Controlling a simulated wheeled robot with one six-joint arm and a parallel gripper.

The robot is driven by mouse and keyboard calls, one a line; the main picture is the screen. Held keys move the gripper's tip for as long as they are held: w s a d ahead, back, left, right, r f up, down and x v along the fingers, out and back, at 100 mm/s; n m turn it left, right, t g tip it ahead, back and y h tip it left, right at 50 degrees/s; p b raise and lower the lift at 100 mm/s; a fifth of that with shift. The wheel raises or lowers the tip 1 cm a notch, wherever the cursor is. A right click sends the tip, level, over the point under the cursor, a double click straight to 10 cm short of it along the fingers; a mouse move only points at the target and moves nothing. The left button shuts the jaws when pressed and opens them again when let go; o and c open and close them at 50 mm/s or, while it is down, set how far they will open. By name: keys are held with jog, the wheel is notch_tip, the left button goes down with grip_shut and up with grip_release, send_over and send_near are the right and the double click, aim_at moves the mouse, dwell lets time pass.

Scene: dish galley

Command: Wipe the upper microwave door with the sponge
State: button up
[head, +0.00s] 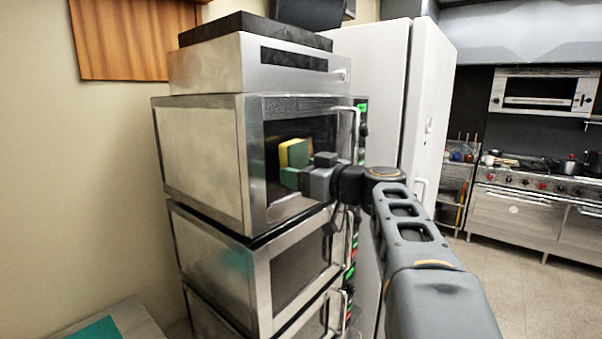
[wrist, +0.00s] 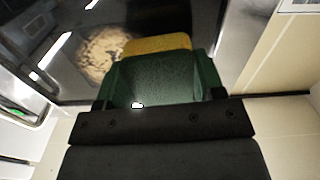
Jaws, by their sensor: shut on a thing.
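The upper microwave (head: 205,150) is the top one of the stacked steel ovens in the head view. Its door (head: 285,132) has a dark glass window and a handle at the right. My gripper (head: 305,178) is shut on a yellow and green sponge (head: 293,153) in front of that window. In the wrist view the green part of the sponge (wrist: 155,80) lies between the fingers, with the yellow part beyond it. A tan blotch (wrist: 105,55) shows on the dark glass just left of the sponge. I cannot tell whether the sponge touches the glass.
More microwaves (head: 250,265) are stacked below, with handles sticking out. A flat steel appliance (head: 240,65) sits on top. A tall white cabinet (head: 425,110) stands right behind the stack. A stove (head: 525,200) is at the far right, with open floor before it.

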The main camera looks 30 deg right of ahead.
jog(key=shift+b+x, duration=0.35)
jog(key=shift+x, duration=0.6)
jog(key=shift+w+d+f+b, duration=0.15)
jog(key=shift+d+b, duration=0.1)
jog(key=shift+d, duration=0.15)
jog(key=shift+w+d+b, duration=0.2)
jog(key=shift+d, duration=0.25)
jog(key=w+d, duration=0.4)
jog(key=d, duration=0.4)
jog(key=shift+d+b, duration=0.35)
jog(key=shift+b, duration=0.05)
jog(key=shift+a+b, duration=0.15)
jog(key=shift+b, duration=0.5)
jog(key=shift+s+a+b, duration=0.55)
jog(key=shift+a+b, duration=0.45)
jog(key=shift+a, duration=0.15)
jog(key=shift+s+a+b, duration=0.5)
jog(key=shift+a+b, duration=0.5)
jog(key=shift+a, duration=0.15)
jog(key=shift+s+a+b, duration=0.55)
jog(key=shift+a+b, duration=0.45)
jog(key=shift+a, duration=0.15)
